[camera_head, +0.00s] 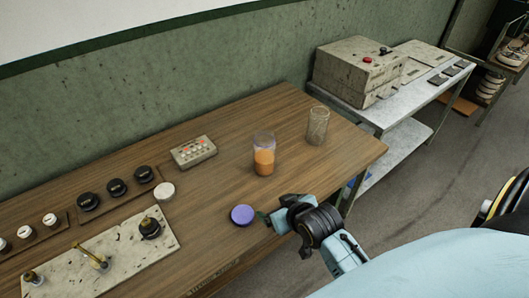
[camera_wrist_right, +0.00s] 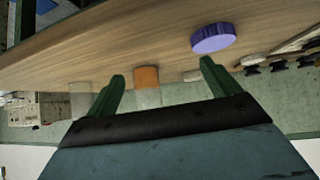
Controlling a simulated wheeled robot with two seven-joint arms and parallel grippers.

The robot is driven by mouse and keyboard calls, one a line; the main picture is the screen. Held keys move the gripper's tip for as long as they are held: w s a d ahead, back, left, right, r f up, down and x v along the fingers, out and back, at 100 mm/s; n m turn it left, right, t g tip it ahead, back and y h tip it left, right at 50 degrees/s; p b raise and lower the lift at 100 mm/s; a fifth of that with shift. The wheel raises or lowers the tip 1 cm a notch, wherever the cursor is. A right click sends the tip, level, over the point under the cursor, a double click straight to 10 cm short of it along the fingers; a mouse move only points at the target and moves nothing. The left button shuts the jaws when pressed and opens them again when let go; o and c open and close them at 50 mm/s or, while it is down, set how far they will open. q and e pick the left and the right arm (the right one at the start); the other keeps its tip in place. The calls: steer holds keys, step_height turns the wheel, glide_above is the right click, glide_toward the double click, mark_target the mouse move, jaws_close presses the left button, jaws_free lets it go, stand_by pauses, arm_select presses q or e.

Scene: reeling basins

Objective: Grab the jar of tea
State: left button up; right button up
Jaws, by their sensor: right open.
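The jar of tea (camera_head: 264,158) is a clear jar with orange-brown liquid in its lower part. It stands upright on the wooden table, near the middle right. In the right wrist view, which looks upside down, the jar (camera_wrist_right: 147,77) shows between the fingers but beyond them. My right gripper (camera_head: 267,218) is at the table's front edge, nearer to me than the jar and apart from it. Its two green fingers (camera_wrist_right: 162,72) are spread with nothing between them. My left gripper is not in view.
A purple round lid (camera_head: 242,215) lies just left of the right gripper. An empty clear glass (camera_head: 317,128) stands right of the jar. A button box (camera_head: 193,151), a white round piece (camera_head: 164,191) and a panel with knobs (camera_head: 120,262) are left. Table between gripper and jar is clear.

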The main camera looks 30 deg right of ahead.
mark_target(268, 158)
steer(key=w+d+t, duration=0.1)
steer(key=w+d, duration=0.1)
steer(key=w, duration=0.2)
steer(key=w+d+r+m+t+h, duration=0.1)
steer(key=w+d, duration=0.1)
steer(key=w, duration=0.3)
steer(key=w+d+r+t, duration=0.1)
steer(key=w+d, duration=0.1)
steer(key=w, duration=0.2)
steer(key=shift+w+m+t+h+b, duration=0.2)
steer(key=shift+m+t+h+b, duration=0.2)
steer(key=shift+b+x, duration=0.35)
steer(key=shift+x, duration=2.6)
steer(key=shift+d, duration=0.1)
steer(key=shift+s, duration=0.1)
steer(key=shift+c, duration=0.2)
steer(key=shift+r, duration=0.1)
steer(key=c, duration=1.2)
